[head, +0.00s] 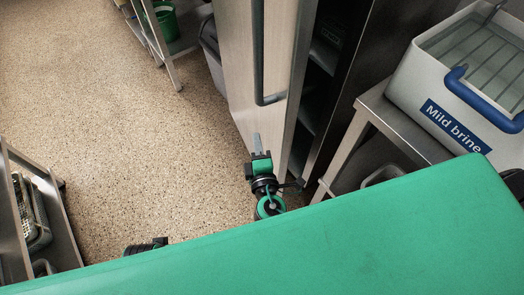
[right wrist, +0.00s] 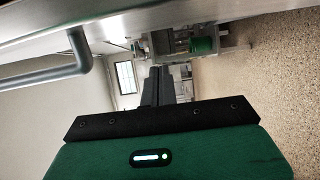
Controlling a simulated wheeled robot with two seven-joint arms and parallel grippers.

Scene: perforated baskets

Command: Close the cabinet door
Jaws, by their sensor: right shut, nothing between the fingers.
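The cabinet door (head: 236,62) is a tall pale metal panel in the head view, standing ajar. Its grey bar handle (head: 258,60) runs down the face and bends near its lower end; a grey bar like it shows at upper left in the right wrist view (right wrist: 80,48). The dark cabinet interior (head: 326,58) with shelves shows in the gap right of the door's edge. My right gripper (head: 257,142) is below the handle, in front of the door's face, its fingers shut and empty; they also show in the right wrist view (right wrist: 158,84). Contact with the door cannot be told. My left gripper is out of view.
A white "Mild brine" tub (head: 462,85) with a blue handle stands on a metal table (head: 398,118) at right. A rack (head: 40,215) is at lower left. A green bucket (head: 163,20) sits on a shelf at the back. The speckled floor (head: 110,110) left of the door is clear.

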